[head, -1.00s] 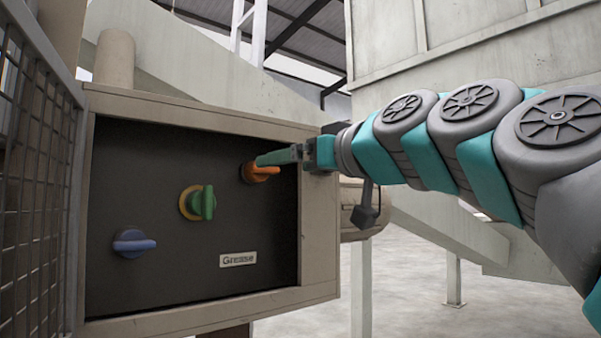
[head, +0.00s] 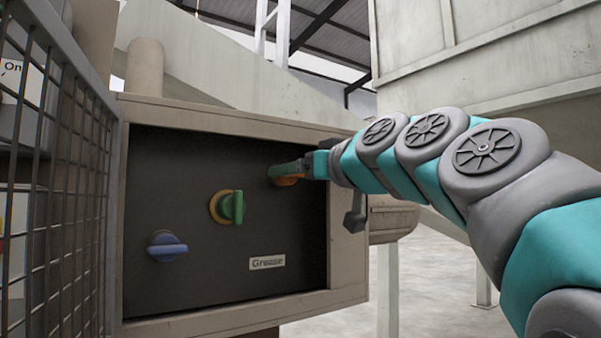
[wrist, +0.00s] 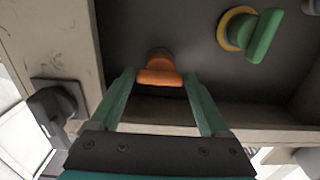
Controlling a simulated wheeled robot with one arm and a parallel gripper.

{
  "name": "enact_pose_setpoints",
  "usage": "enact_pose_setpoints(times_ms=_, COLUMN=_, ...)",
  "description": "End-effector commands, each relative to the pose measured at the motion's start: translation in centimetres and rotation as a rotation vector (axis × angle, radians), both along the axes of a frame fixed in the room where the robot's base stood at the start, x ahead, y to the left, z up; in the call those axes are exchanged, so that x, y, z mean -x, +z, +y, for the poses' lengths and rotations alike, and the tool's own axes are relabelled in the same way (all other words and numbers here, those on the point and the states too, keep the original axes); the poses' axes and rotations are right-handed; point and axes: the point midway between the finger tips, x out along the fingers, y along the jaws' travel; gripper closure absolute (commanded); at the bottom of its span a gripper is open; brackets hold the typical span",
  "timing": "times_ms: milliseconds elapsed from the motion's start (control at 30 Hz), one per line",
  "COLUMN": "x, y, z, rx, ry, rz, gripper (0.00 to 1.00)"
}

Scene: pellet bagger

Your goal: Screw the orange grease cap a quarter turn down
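The orange grease cap (head: 289,181) sits at the upper right of the dark panel (head: 200,270) inside the beige box. Its grip bar lies roughly level, and my gripper covers part of it in the head view. In the wrist view the orange cap (wrist: 159,70) is between the tips of my gripper (wrist: 159,76). The green fingers are spread, one on each side of the bar, with a small gap showing at each side. In the head view my gripper (head: 290,169) reaches in from the right, at the cap.
A green cap (head: 230,207) on a yellow ring and a blue cap (head: 167,246) are on the same panel. A "Grease" label (head: 267,262) is below. The box frame (head: 347,270) borders the panel, with a dark grey handle (head: 355,213) outside it. A mesh guard (head: 60,190) stands left.

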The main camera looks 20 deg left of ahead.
Motion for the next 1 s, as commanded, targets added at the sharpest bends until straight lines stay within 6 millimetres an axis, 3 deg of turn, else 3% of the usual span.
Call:
enact_pose_setpoints(times_ms=67, x=0.01, y=0.01, z=0.00, rx=0.000, ry=0.000, rz=0.000, gripper=0.30)
enact_pose_setpoints(times_ms=567, x=0.03, y=0.01, z=0.00, rx=0.000, ry=0.000, rz=0.000, gripper=0.86)
enact_pose_setpoints(times_ms=1000, x=0.10, y=0.18, z=-0.02, rx=-0.069, ry=0.002, rz=0.081, gripper=0.86)
